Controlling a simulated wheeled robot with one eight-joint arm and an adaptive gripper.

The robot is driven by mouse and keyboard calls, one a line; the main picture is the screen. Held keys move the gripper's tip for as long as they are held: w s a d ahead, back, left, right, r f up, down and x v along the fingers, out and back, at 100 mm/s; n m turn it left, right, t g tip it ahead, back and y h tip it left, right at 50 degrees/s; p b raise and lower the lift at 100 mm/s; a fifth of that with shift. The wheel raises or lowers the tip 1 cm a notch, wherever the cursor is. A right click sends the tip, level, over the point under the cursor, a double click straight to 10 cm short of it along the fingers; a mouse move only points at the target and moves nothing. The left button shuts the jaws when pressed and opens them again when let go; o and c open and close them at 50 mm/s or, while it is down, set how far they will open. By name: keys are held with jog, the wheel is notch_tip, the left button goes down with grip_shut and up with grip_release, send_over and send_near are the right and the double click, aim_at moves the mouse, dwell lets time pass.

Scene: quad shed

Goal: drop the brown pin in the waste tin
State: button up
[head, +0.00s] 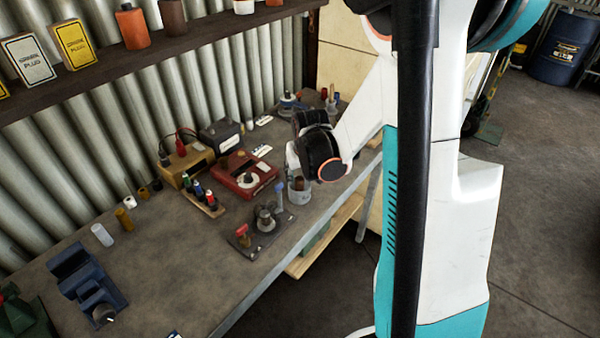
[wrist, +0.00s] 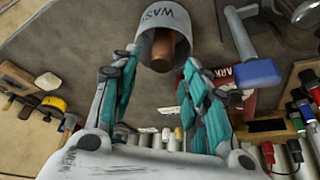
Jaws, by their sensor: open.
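The waste tin (head: 299,195) is a small grey tin near the bench's front edge, and its lettering partly shows in the wrist view (wrist: 150,22). The brown pin (wrist: 163,50) sits in the tin's mouth with one end showing; its top also shows in the head view (head: 299,183). How deep it sits is hidden. My gripper (wrist: 161,62) is open just above the tin, with its two teal-padded fingers spread on either side of the pin and apart from it. In the head view my wrist covers most of the fingers.
A blue-ended tool (wrist: 257,73) stands close beside the tin, by a dark plate with metal fittings (head: 262,232). A red box (head: 248,176), a wooden rack of small bottles (head: 204,200) and a blue vise-like block (head: 88,283) share the bench. The bench's middle front is clear.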

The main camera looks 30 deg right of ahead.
jog(key=shift+r, duration=0.35)
jog(key=p+v, duration=0.4)
jog(key=v, duration=0.8)
jog(key=shift+r, duration=0.25)
